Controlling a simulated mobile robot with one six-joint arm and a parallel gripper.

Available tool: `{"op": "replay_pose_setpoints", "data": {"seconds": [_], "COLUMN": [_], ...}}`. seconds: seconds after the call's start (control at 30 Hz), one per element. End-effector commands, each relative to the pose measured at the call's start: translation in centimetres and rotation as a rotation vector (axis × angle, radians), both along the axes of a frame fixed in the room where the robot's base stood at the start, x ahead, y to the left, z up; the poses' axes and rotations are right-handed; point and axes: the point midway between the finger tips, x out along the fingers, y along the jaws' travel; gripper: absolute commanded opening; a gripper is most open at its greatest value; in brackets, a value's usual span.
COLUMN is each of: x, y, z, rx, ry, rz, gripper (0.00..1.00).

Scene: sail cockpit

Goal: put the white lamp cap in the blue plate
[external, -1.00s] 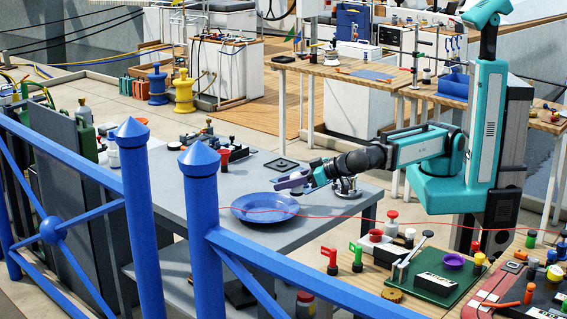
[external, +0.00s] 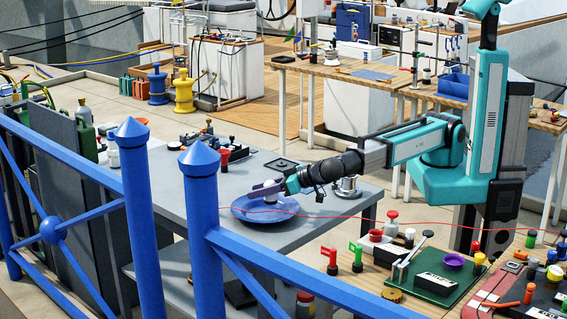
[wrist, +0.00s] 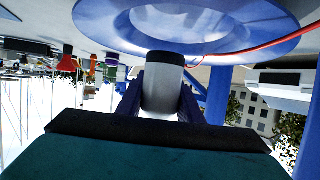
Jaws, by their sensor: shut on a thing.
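The blue plate (external: 243,213) lies on the grey table left of my arm. My gripper (external: 268,188) is over the plate, low and tilted down. In the wrist view, my gripper (wrist: 161,95) is shut on the white lamp cap (wrist: 163,82), a pale cylinder with a dark end. The blue plate (wrist: 105,22) fills the top of that upside-down view, just beyond the cap. I cannot tell whether the cap touches the plate.
A red cord (external: 340,214) runs across the plate. A round metal fitting (external: 346,186) stands right of the plate. Blue railing posts (external: 201,235) rise in front. The grey table (external: 195,205) is clear left of the plate.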

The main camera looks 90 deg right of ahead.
Motion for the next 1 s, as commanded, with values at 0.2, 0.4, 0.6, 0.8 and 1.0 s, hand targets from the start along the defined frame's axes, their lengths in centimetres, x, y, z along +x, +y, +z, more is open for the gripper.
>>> {"op": "replay_pose_setpoints", "data": {"seconds": [0.2, 0.4, 0.6, 0.8, 1.0], "x": [1.7, 1.8, 1.8, 1.8, 1.8], "y": [0.8, 0.8, 0.8, 0.8, 0.8], "z": [-0.1, -0.2, -0.2, -0.9, -2.7], "rx": [0.0, 0.001, 0.0, -0.001, -0.002], "ry": [0.0, 0.0, 0.0, 0.001, 0.001], "rz": [-0.001, 0.0, 0.0, 0.0, 0.001], "gripper": [0.11, 0.11, 0.11, 0.11, 0.11]}}
